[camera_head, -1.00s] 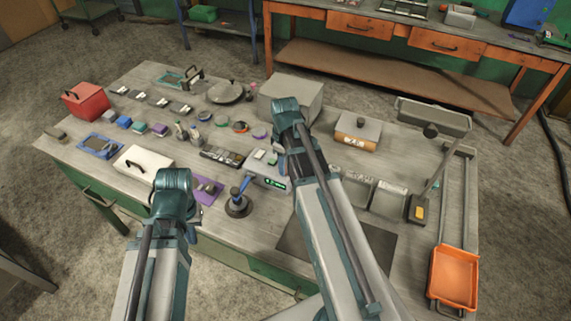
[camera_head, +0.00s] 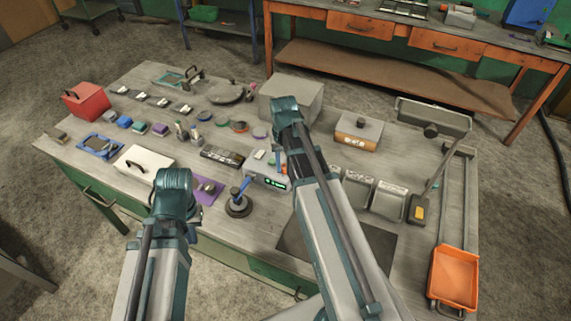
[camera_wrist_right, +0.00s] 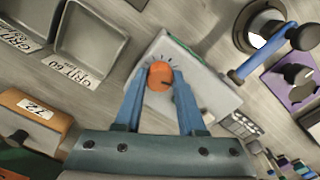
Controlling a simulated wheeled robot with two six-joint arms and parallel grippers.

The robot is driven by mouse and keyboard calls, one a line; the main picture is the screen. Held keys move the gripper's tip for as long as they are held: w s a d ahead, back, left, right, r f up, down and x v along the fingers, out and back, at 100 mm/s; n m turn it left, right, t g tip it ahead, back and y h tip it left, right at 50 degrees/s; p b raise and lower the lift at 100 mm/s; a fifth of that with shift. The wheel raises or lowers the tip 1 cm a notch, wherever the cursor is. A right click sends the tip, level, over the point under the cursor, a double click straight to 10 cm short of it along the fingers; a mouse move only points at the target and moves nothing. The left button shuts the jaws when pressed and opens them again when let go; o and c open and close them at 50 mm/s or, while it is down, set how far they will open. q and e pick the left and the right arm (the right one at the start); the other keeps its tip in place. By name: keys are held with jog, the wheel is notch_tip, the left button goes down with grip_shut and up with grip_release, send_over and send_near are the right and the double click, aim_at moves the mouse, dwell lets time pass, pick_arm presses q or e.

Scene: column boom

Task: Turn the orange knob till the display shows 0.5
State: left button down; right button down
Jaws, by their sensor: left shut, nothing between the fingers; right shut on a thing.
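The grey device box (camera_head: 258,178) stands on the table, with a small dark display (camera_head: 276,184) showing green digits too small to read. Its orange knob (camera_wrist_right: 160,75) shows in the right wrist view, with a dark pointer mark and tick marks around it. My right gripper (camera_wrist_right: 158,80) is shut on the orange knob, one blue finger on each side. In the head view, my right wrist (camera_head: 287,112) partly covers the box and knob. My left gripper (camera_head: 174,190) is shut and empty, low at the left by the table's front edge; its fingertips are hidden.
A round stand with a blue handle (camera_head: 239,204) stands left of the device. A large grey box (camera_head: 297,95) stands behind my right wrist. A dark mat (camera_head: 375,245) lies at front right.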

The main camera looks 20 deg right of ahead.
aim_at(284, 166)
jog(key=shift+m, duration=2.1)
jog(key=c, duration=0.5)
grip_release()
jog(key=shift+r, duration=0.1)
notch_tip(284, 166, up, 14)
jog(key=p, duration=1.3)
jog(key=shift+f+p, duration=0.2)
jog(key=shift+p, duration=0.2)
jog(key=shift+w+a, duration=0.1)
